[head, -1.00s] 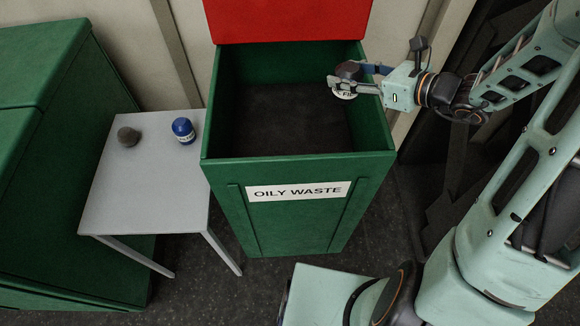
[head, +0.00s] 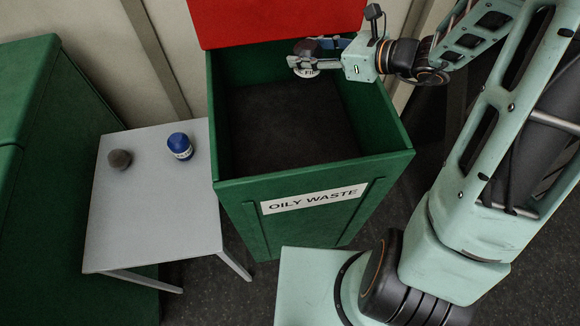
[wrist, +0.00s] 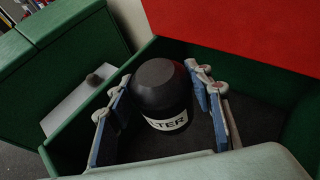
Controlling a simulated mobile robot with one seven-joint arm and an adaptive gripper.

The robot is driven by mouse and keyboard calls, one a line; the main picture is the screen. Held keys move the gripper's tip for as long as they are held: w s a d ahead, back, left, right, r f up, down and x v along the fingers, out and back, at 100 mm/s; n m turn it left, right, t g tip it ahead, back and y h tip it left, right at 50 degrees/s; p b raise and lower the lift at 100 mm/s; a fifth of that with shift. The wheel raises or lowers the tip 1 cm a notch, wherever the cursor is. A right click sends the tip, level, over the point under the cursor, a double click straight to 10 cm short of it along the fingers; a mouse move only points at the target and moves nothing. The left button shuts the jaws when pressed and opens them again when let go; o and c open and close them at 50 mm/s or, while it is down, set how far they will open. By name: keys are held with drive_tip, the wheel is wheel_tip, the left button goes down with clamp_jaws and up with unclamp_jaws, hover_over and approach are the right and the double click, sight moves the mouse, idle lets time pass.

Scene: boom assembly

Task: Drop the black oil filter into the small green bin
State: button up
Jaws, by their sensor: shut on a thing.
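The black oil filter (wrist: 162,95) has a white label band and is held between the two fingers of my gripper (wrist: 165,110) in the wrist view. In the head view my gripper (head: 316,57) is shut on the filter (head: 306,69), above the back right part of the open green bin (head: 300,174). The bin is labelled "OILY WASTE" and its red lid (head: 280,20) stands open behind. The bin's dark floor looks empty. Part of the filter is hidden by the fingers in the head view.
A grey table (head: 150,225) stands left of the bin with a blue canister (head: 179,146) and a dark round lump (head: 119,159) on it. A larger green container (head: 50,180) stands at the far left. The wall is close behind.

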drive_tip(key=shift+f+b, duration=2.35)
drive_tip(key=shift+f, duration=0.65)
drive_tip(key=o, duration=1.5)
drive_tip(key=shift+c, duration=0.2)
drive_tip(key=shift+d, duration=0.1)
drive_tip(key=v, duration=1.2)
drive_tip(key=shift+s+f, duration=0.1)
